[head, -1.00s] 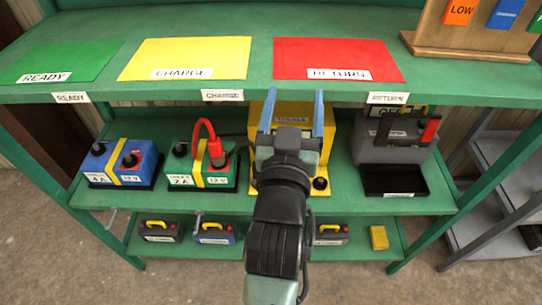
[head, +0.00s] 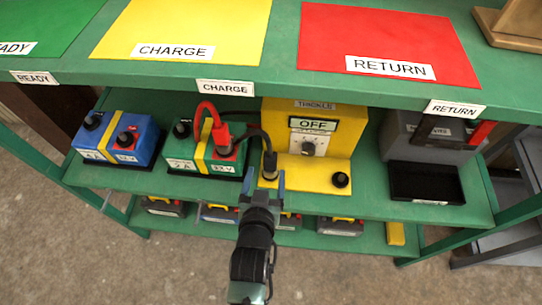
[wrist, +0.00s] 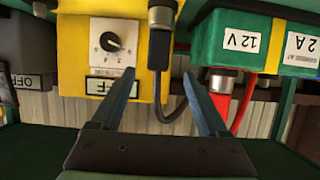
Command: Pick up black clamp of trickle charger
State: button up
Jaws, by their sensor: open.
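The trickle charger (head: 355,125) is a yellow box with an OFF plate and a dial, standing on the middle shelf. Its black clamp (head: 270,166) sits upright at the left of the yellow base, with a black cable. The red clamp (head: 221,135) is on the green battery (head: 190,160). My gripper (head: 264,182) is open and empty, just in front of the black clamp. In the wrist view the picture is inverted; the black clamp (wrist: 159,50) lies beyond and between the fingertips of my gripper (wrist: 161,78), apart from them.
A blue battery (head: 115,140) stands at left. A grey charger (head: 410,148) with a black tray (head: 428,185) is at right. The upper green shelf (head: 290,85) overhangs the back. More batteries (head: 340,226) are on the lower shelf. A bare black post (head: 340,180) stands right of the clamp.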

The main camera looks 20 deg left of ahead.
aim_at(271, 152)
jog(key=b+x, duration=0.1)
jog(key=x, duration=0.9)
jog(key=shift+w, duration=0.35)
grip_shut()
